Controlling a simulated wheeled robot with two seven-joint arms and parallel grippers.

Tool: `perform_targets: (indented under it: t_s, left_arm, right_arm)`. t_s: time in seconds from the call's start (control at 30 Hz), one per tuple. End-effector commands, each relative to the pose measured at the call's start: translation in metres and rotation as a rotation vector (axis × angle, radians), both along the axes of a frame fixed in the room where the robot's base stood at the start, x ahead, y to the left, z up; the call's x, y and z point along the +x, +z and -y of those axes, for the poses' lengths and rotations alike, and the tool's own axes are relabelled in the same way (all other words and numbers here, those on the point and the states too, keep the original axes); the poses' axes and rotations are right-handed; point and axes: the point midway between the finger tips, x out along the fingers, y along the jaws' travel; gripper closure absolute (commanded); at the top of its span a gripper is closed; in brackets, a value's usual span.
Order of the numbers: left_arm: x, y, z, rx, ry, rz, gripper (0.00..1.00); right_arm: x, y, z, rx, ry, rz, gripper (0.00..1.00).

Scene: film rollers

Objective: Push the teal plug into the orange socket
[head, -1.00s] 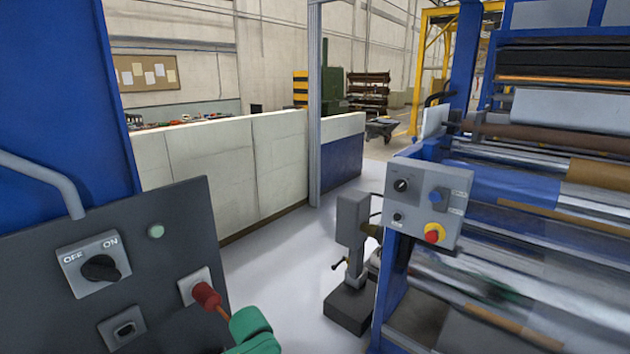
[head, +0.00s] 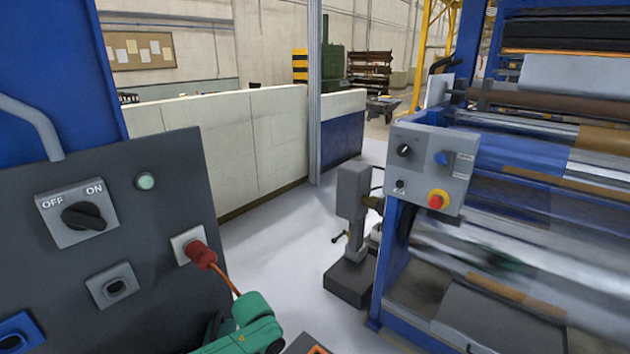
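I cannot make out a teal plug or a clear orange socket in the head view. A dark flat thing with an orange edge (head: 318,349) is cut off by the bottom edge; I cannot tell what it is. A green rounded part with a small warning triangle (head: 257,326) at bottom centre looks like a link of an arm. Neither of my grippers can be made out. A red plug (head: 201,254) with an orange cable sits at a pale socket on the grey panel (head: 165,220).
The panel also carries an OFF/ON rotary switch (head: 84,215), a pale green lamp (head: 145,181), a grey socket (head: 115,286) and a blue socket (head: 18,334). A blue-framed roller machine with a control box (head: 432,172) stands right. Pale floor (head: 275,240) is open between.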

Motion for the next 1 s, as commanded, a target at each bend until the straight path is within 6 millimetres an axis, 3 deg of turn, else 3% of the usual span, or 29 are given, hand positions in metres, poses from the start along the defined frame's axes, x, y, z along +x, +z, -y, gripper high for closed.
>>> perform_targets:
  t_s: [1.0]
  left_arm:
    - [0.0002, 0.0003, -0.0001, 0.000, 0.000, 0.000, 0.15]
  right_arm:
    - [-0.0016, 0.0069, 0.0021, -0.003, 0.001, -0.002, 0.15]
